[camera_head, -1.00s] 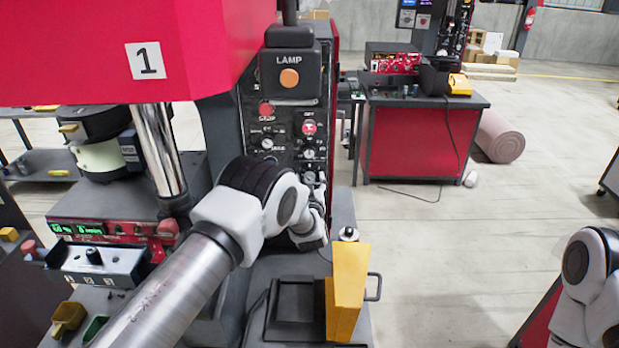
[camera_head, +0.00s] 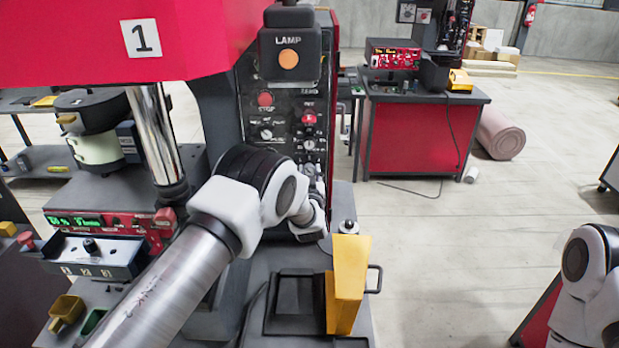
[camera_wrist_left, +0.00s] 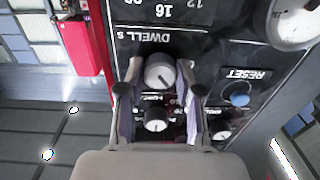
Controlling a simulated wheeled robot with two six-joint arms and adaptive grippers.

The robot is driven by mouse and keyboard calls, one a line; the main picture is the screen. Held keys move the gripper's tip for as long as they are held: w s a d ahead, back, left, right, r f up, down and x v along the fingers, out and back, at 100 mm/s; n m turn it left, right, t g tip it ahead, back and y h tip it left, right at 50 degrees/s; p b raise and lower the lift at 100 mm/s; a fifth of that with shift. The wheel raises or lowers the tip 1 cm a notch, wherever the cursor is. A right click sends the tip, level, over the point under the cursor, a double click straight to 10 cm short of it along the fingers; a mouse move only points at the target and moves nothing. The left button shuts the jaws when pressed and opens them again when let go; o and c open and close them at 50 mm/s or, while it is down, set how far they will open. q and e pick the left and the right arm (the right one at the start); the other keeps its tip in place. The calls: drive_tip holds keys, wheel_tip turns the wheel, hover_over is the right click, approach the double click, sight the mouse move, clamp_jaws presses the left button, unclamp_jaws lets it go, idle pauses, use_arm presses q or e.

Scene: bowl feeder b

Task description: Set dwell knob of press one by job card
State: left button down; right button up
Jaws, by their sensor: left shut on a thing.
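Press one shows in the head view with its "1" plate (camera_head: 141,38) on a red housing. Its dark control panel (camera_head: 270,155) carries several knobs and buttons. In the left wrist view the panel is upside down, and a light grey knob (camera_wrist_left: 159,73) with a dark pointer line sits by the label "DWELL s". My left gripper (camera_wrist_left: 161,78) has its fingers on both sides of this knob and is shut on it. In the head view my left arm hides the lower panel and the gripper. My right gripper is out of view. I cannot make out a job card.
A lamp box (camera_head: 289,58) with an orange lamp hangs above the panel. A yellow block-like part (camera_head: 347,285) stands on the bench, right of my arm. A red workbench (camera_head: 420,135) stands behind, with open floor in front.

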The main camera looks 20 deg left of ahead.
use_arm(q)
drive_tip(key=m+b, duration=0.2)
drive_tip(key=b, duration=0.1)
drive_tip(key=m+b, duration=0.1)
drive_tip(key=shift+f+m, duration=0.25)
drive_tip(key=shift+m, duration=0.15)
drive_tip(key=shift+r+m+b, duration=0.15)
drive_tip(key=shift+m+b, duration=1.15)
drive_tip(key=shift+m, duration=0.4)
drive_tip(key=c, duration=0.8)
unclamp_jaws()
drive_tip(key=shift+o, duration=0.2)
drive_tip(key=v, duration=1.2)
drive_tip(key=shift+a, duration=0.1)
